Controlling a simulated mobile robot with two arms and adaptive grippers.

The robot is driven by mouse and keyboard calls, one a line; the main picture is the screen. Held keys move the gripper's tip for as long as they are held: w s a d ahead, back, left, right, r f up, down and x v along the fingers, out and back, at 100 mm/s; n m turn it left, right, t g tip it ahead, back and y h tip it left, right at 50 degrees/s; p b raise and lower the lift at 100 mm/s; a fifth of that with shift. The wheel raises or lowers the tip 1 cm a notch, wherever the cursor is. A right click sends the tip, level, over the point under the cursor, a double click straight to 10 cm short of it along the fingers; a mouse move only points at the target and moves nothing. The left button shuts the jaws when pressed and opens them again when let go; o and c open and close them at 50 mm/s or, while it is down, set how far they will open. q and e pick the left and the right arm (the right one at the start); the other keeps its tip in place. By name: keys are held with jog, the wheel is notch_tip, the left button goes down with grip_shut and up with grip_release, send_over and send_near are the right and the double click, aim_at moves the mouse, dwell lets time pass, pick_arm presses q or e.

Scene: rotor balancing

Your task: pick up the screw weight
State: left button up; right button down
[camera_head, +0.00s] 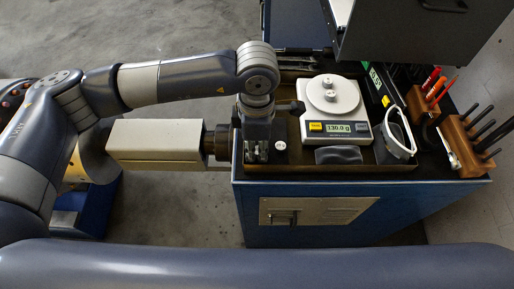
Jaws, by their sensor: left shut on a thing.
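My left gripper (256,154) points down at the left end of the tray on the blue cabinet. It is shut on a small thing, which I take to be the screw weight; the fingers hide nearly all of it. A small round silver piece (280,146) sits just right of the fingers, apart from them. The white scale (347,130) stands right of the gripper, its display reading about 130.0 g. Small silver pieces (328,84) rest on its round pan. My right gripper is out of view.
A dark pad (338,155) lies in front of the scale. Wooden racks hold red-handled tools (434,82) and dark tools (484,125) at the right. A dark grey box (405,35) overhangs the back.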

pick_arm(q)
jog(key=shift+r+b, duration=0.3)
jog(key=shift+r, duration=0.05)
jog(key=shift+s+r+b, duration=0.5)
jog(key=shift+r+b, duration=0.3)
jog(key=shift+r, duration=0.1)
jog(key=s+r+b, duration=0.2)
jog(key=s+b, duration=0.3)
jog(key=s, duration=0.9)
jog(key=shift+s+d+r+p, duration=0.1)
jog(key=shift+s+r+p, duration=0.2)
jog(key=shift+r, duration=0.5)
jog(key=shift+s+a+r+p, duration=0.1)
jog(key=shift+r+p, duration=0.35)
jog(key=shift+r, duration=0.35)
jog(key=shift+s+d+r+p, duration=0.1)
jog(key=shift+s+r+p, duration=0.2)
jog(key=shift+r, duration=0.5)
jog(key=shift+w, duration=0.15)
